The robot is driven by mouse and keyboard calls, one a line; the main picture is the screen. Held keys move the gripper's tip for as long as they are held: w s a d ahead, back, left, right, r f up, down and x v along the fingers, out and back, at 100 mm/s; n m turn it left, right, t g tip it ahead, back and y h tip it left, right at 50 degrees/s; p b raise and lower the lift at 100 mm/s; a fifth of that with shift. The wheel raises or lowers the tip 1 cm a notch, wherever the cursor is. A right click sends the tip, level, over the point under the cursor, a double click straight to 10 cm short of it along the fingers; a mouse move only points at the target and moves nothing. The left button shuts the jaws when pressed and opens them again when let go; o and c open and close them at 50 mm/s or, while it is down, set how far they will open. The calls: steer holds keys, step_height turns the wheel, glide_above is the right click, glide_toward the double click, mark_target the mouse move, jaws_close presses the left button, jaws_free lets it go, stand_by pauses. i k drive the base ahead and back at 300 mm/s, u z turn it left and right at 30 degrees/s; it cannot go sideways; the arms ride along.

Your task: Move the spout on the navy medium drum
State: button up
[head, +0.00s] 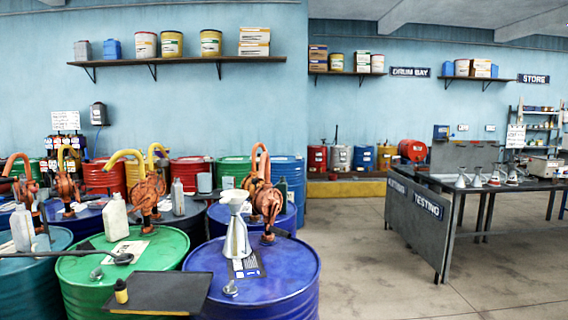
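A dark blue drum (300,268) stands upright in front, right of the green drum; it looks the most navy, but its size class cannot be told. On its lid are a copper-coloured hand pump (267,203), a white funnel-shaped can (237,240), a dark printed sheet (247,267) and a small grey metal piece (230,289). An orange curved spout (264,152) arches up by the pumps; overlap hides which of two pumps it joins. Another dark blue drum (290,217) stands just behind. My gripper is not in view.
More drums crowd behind. Open floor (365,255) lies right, before the testing bench (415,215).

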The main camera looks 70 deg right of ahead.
mark_target(264, 168)
steer(key=k, duration=1.95)
steer(key=z, duration=0.55)
steer(key=i, duration=1)
steer(key=u, duration=0.05)
